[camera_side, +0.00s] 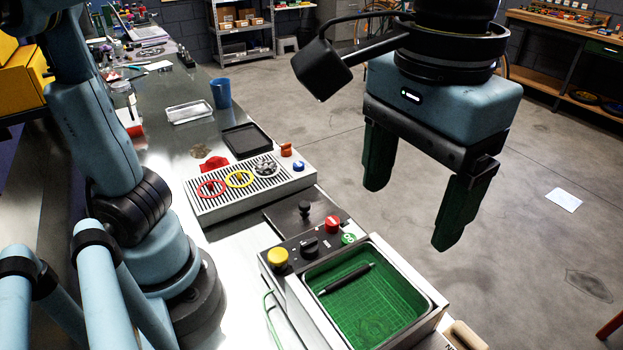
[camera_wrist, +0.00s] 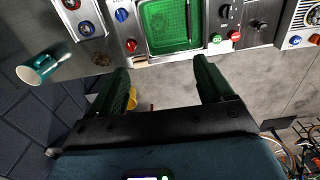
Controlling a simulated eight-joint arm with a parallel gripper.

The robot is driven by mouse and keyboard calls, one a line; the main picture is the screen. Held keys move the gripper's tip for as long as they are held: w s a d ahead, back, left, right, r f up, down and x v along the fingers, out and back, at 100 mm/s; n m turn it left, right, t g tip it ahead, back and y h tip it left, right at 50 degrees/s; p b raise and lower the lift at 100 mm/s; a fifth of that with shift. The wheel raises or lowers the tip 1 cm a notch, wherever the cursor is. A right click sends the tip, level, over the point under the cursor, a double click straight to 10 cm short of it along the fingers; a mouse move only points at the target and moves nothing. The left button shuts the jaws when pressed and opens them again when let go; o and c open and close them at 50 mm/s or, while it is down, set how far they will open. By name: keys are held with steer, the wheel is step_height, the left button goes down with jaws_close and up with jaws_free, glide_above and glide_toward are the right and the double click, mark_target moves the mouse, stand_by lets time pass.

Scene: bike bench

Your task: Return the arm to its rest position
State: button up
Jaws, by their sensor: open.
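My gripper (camera_side: 415,205) hangs in the upper right of the side view, above the floor side of the bench. Its two green fingers are spread wide with nothing between them. In the wrist view my gripper (camera_wrist: 165,85) also shows both fingers apart and empty. The green-lined tray (camera_side: 437,303) of the bench unit is below and to the left of the fingers in the side view. A dark pen-like rod (camera_side: 345,279) lies in it. In the wrist view the tray (camera_wrist: 165,48) is beyond the fingertips.
A control panel with a yellow knob (camera_side: 278,258) and a red button (camera_side: 332,223) adjoins the tray. A grated unit (camera_side: 225,203) with coloured rings, a black tray (camera_side: 247,140) and a blue mug (camera_side: 221,93) stand farther along the bench. The floor (camera_side: 540,240) beside my gripper is mostly clear.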

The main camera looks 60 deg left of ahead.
steer(key=shift+r, duration=0.1)
steer(key=w+a+f+t, duration=0.3)
steer(key=a+f, duration=0.4)
steer(key=a, duration=0.5)
steer(key=w+a+f+t, duration=0.3)
steer(key=a+f, duration=0.4)
steer(key=a, duration=0.5)
steer(key=shift+w+t, duration=0.2)
steer(key=shift+t, duration=0.4)
